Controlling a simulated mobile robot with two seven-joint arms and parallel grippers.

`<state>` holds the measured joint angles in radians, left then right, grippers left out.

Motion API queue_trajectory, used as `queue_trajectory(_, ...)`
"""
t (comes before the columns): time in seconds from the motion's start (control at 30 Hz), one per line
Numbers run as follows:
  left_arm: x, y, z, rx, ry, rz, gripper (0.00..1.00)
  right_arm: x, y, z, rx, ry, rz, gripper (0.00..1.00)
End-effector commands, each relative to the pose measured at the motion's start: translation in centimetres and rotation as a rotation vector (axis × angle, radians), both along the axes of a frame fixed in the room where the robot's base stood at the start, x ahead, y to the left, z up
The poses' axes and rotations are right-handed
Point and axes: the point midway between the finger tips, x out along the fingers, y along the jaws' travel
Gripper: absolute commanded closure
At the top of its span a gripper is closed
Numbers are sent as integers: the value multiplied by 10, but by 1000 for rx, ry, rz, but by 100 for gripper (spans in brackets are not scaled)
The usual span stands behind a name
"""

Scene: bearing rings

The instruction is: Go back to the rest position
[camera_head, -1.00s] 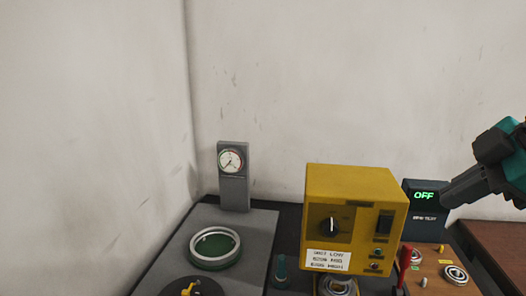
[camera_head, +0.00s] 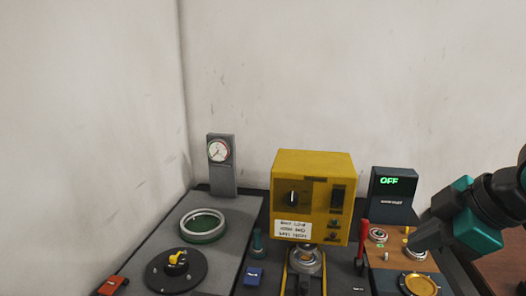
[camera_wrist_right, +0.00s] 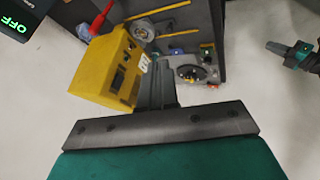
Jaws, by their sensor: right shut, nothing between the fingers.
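My right gripper (camera_head: 412,243) is over the orange board at the right of the bench, to the right of the yellow box. It is shut and empty. In the right wrist view its dark fingers (camera_wrist_right: 156,88) are together, with the yellow box beside them. What looks like my left gripper (camera_wrist_right: 276,48) shows small at the right edge of that view, over pale floor, away from the bench; its jaws are too small to read. It is not in the head view.
The yellow box (camera_head: 311,185) with a knob stands mid-bench. A dark unit reading OFF (camera_head: 394,192) stands behind the orange board (camera_head: 392,258). A dial gauge post (camera_head: 222,168), a ring on green (camera_head: 203,225) and a black disc (camera_head: 172,275) are left.

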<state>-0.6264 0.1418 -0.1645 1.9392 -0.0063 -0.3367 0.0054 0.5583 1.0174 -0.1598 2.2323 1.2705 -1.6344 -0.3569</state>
Motion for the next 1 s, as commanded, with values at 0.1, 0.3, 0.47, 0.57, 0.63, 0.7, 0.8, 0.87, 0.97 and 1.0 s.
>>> queue_trajectory(0.1,6,2,3,2,-14,2,100,-5,21,-51,38,46,-47,100)
queue_trajectory(0.3,5,2,3,2,-13,3,100,-31,51,-133,112,121,-204,100)
queue_trajectory(0.47,4,2,3,2,-10,2,100,-69,67,-187,159,188,-385,100)
queue_trajectory(0.57,2,2,2,2,-6,3,100,-96,72,-213,175,230,-510,100)
queue_trajectory(0.63,1,1,1,2,-3,2,100,-115,72,-226,178,255,-594,100)
queue_trajectory(0.7,0,1,1,2,-1,1,100,-132,72,-237,174,279,-673,100)
queue_trajectory(0.8,0,1,0,2,0,1,100,-158,69,-250,160,313,-781,100)
queue_trajectory(0.87,0,1,0,2,0,1,100,-173,67,-256,149,332,-845,100)
queue_trajectory(0.97,0,1,0,1,0,0,100,-179,64,-267,147,318,-896,100)
queue_trajectory(1.0,0,1,0,1,0,0,100,-171,66,-272,164,291,-886,100)
